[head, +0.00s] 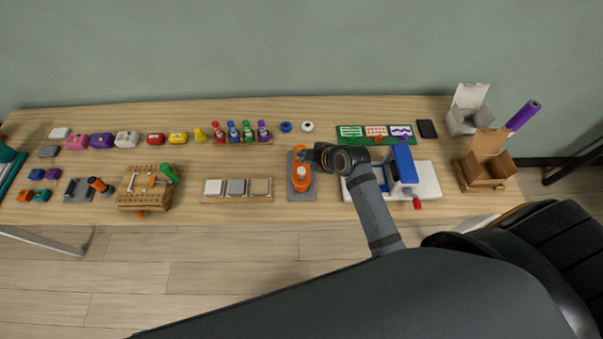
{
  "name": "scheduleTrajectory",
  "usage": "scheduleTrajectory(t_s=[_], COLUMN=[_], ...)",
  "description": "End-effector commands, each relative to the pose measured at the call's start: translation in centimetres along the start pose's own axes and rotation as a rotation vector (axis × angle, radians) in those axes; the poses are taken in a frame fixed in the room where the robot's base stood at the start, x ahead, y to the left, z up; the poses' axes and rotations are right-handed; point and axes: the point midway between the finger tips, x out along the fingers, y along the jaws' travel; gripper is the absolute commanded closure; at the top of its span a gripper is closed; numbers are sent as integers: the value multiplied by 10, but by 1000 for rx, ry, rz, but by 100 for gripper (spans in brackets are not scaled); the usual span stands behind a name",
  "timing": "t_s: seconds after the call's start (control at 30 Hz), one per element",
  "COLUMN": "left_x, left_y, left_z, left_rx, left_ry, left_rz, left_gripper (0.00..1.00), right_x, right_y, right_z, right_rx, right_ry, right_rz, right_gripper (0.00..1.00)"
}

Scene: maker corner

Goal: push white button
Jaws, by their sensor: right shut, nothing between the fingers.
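The white button (126,139) appears to be the small white block in the row at the back left of the table, beside a purple one (102,140). It is too small to tell whether its top is pressed. My right gripper (308,155) is shut and empty, near the orange device at the middle of the table, far to the right of the white button. Whether it touches the device I cannot tell. My left gripper is not in view.
A pink block (77,141) and a red block (156,139) are in the same row. A wooden pegboard block (145,188) stands in front of the white button. An orange device (300,178) on a grey plate and a blue-and-white machine (403,165) flank my right forearm.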

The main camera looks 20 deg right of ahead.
Motion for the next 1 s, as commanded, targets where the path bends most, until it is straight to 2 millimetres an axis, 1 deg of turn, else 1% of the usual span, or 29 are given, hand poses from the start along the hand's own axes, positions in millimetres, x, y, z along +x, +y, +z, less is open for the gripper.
scheduleTrajectory(t_s=[0.03,0.1,0.17,0.3,0.47,1.0], left_x=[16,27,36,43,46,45], left_y=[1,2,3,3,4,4], left_z=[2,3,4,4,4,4], left_rx=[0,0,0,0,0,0], left_ry=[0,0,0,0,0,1], left_rz=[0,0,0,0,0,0], left_gripper=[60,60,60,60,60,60], right_x=[11,18,24,33,38,38], right_y=[-8,-13,-18,-24,-27,-27], right_z=[8,13,18,24,28,27], right_rx=[0,0,0,1,0,0], right_ry=[0,0,0,0,0,0], right_rz=[0,0,0,0,0,0], right_gripper=[100,100,100,100,100,100])
